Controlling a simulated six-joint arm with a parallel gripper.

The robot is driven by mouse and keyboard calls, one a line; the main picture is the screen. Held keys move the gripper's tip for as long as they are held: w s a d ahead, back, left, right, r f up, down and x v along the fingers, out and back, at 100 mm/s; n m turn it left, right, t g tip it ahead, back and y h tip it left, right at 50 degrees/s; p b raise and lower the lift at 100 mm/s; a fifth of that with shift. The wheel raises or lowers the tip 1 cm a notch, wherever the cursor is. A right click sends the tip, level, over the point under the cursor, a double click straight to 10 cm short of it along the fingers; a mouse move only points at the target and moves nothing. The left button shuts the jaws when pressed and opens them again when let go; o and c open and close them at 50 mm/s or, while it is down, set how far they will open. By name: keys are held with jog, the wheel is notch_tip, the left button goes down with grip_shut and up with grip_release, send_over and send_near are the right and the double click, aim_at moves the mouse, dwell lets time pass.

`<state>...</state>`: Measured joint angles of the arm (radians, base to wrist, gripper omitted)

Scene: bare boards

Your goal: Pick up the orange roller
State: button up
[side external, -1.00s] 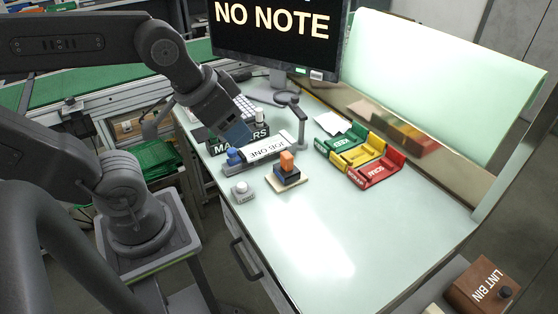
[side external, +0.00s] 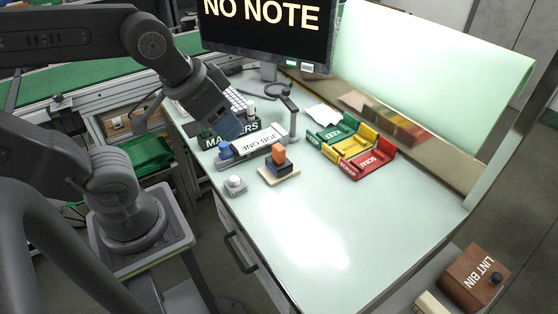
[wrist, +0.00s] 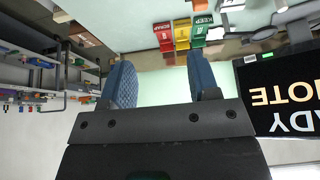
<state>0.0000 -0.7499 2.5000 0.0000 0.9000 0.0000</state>
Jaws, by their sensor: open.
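The orange piece (side external: 279,153) stands on a dark block on a beige base (side external: 281,176), on the pale green desk. It looks upright, and its exact shape is too small to tell. My gripper (side external: 231,128) hangs in the air up and left of it in the side view, pointing down and right, apart from it. In the wrist view, the two blue fingers of my gripper (wrist: 161,82) are spread wide with nothing between them. The orange piece does not show in the wrist view.
A JOB ONE sign (side external: 262,141), a MARKERS box (side external: 228,134) and a small post (side external: 290,118) stand close by. Green, yellow and red trays (side external: 375,164) lie to the right. A monitor (side external: 268,35) stands behind.

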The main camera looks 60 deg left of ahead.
jog(key=m+g, duration=0.6)
jog(key=m, duration=1.2)
send_over(279, 147)
notch_tip(279, 147, down, 10)
jog(key=f, duration=0.7)
jog(key=shift+s+f, duration=0.35)
jog(key=shift+f, duration=0.05)
jog(key=shift+w+a+f, duration=0.1)
jog(key=shift+w+f, duration=0.1)
jog(key=shift+f, duration=1.15)
jog(key=shift+w+f, duration=0.2)
jog(key=shift+f, duration=1.15)
grip_shut()
